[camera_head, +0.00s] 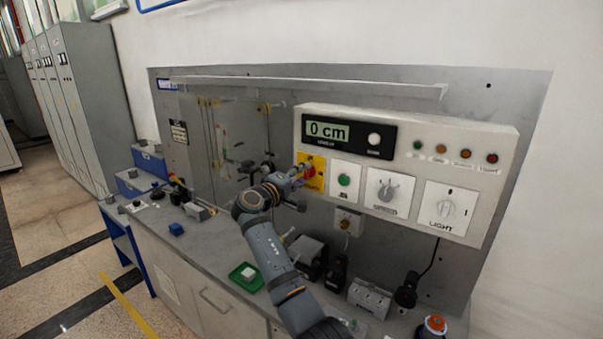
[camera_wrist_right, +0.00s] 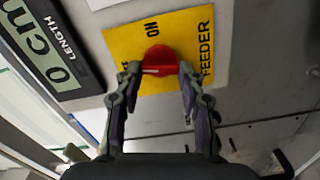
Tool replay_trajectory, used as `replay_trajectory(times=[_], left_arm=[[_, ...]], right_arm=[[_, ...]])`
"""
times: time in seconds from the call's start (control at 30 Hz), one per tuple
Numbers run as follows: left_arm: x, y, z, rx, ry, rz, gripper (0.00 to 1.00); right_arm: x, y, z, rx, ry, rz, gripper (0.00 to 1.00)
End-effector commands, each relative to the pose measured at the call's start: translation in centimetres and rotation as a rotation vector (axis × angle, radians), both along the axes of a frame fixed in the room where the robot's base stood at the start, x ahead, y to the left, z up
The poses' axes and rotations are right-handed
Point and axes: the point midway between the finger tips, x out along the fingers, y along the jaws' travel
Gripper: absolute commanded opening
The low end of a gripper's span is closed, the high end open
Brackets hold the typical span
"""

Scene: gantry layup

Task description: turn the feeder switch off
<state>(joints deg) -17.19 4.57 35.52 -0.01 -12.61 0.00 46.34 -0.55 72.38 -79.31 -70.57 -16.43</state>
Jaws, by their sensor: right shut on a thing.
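The feeder switch is a red round knob (camera_wrist_right: 160,60) on a yellow plate (camera_wrist_right: 192,24) marked ON and FEEDER; a second label at the left is mostly hidden by a finger. A pale mark on the knob runs left to right in the wrist view. In the head view the yellow plate (camera_head: 318,184) sits at the left end of the control box (camera_head: 454,151). My right gripper (camera_wrist_right: 160,72) is shut on the knob, one finger on each side. It also shows in the head view (camera_head: 304,172), covering part of the plate. My left gripper is out of view.
Right of the switch are a green button (camera_head: 344,180), a SPEED dial (camera_head: 388,190) and a LIGHT dial (camera_head: 444,210). The display (camera_head: 328,131) above reads 0 cm. A green tray (camera_head: 236,276) and several small devices stand on the bench below.

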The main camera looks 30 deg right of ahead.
Motion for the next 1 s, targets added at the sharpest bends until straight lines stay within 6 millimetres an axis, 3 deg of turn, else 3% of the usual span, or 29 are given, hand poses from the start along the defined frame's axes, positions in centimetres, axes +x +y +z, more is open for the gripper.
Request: replay_trajectory(times=[0.43,1.0], left_arm=[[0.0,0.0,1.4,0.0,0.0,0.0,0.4],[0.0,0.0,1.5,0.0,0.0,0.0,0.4]], right_arm=[[0.0,0.0,-0.1,-0.086,0.211,0.001,0.08],[0.0,0.0,-0.3,-0.1,0.246,0.001,0.08]])
